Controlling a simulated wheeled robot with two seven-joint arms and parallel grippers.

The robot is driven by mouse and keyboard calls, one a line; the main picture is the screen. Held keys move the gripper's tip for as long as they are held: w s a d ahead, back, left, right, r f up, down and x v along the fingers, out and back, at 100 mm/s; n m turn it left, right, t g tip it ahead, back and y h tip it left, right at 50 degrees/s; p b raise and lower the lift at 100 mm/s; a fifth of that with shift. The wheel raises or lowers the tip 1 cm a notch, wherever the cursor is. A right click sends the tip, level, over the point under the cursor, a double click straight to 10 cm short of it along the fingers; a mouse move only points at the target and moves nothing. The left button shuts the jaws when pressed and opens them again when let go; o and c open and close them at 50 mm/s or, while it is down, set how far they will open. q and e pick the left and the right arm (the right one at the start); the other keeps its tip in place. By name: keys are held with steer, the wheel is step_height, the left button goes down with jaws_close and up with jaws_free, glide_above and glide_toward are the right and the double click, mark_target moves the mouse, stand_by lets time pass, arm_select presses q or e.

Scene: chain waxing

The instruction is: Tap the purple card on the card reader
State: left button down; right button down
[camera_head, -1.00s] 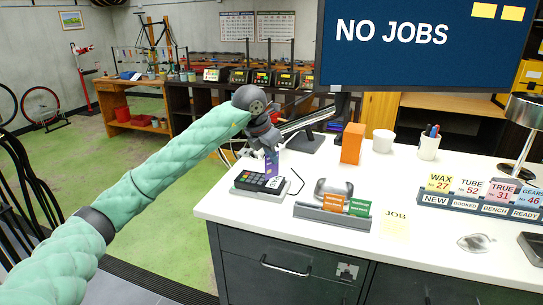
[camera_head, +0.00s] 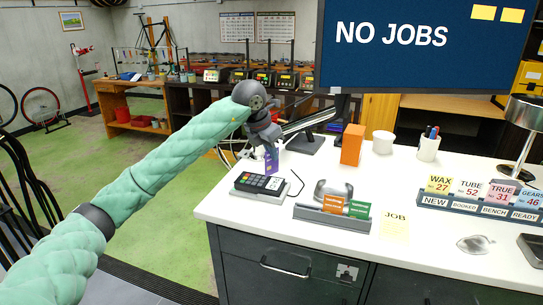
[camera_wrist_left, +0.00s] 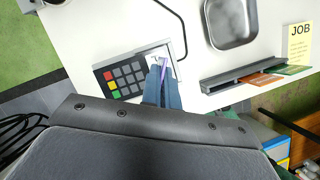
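The purple card (camera_head: 271,158) hangs upright from my left gripper (camera_head: 268,146), just above the back of the card reader. The card reader (camera_head: 259,185) is a dark keypad with coloured keys on a pale base, at the left end of the white counter. In the left wrist view the gripper fingers (camera_wrist_left: 163,80) are shut on the card, which shows as a thin purple edge (camera_wrist_left: 164,68), over the reader's pale end beside the keypad (camera_wrist_left: 124,75). I cannot tell if card and reader touch. My right gripper is in neither view.
A card rack (camera_head: 332,216) with orange and green cards stands right of the reader, with a metal tray (camera_head: 333,189) behind it. An orange box (camera_head: 352,145), white cup (camera_head: 383,142) and pen cup (camera_head: 428,148) stand further back. A black cable (camera_head: 297,181) lies beside the reader.

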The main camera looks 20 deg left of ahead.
arm_select(q)
steer(key=shift+r+p, duration=0.5)
steer(key=shift+r, duration=2.15)
